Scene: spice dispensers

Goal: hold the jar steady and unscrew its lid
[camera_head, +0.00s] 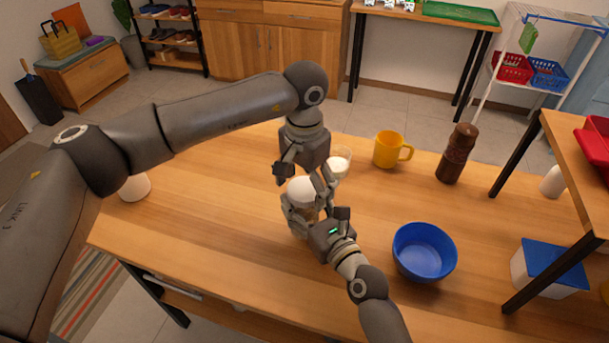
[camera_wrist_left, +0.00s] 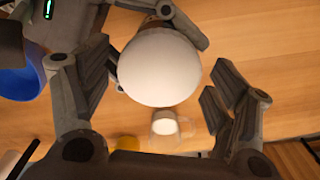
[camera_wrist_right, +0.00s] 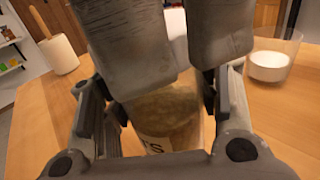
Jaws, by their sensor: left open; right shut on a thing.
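The jar stands upright on the wooden table, its round white lid (camera_head: 301,190) on top. In the right wrist view the jar body (camera_wrist_right: 168,110) looks clear, with brownish contents and a partly hidden label. My right gripper (camera_head: 308,212) is shut on the jar body from the near side. My left gripper (camera_head: 304,179) comes from above and is open, its fingers either side of the lid. In the left wrist view the lid (camera_wrist_left: 160,68) lies between the spread fingers, with a visible gap on the right. In the right wrist view the left fingers hide much of the lid.
A glass with white contents (camera_head: 340,162) stands just behind the jar, with a yellow mug (camera_head: 389,149) and dark brown mill (camera_head: 457,154) farther right. A blue bowl (camera_head: 424,251) sits at right, near my right arm. The table left of the jar is mostly clear.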

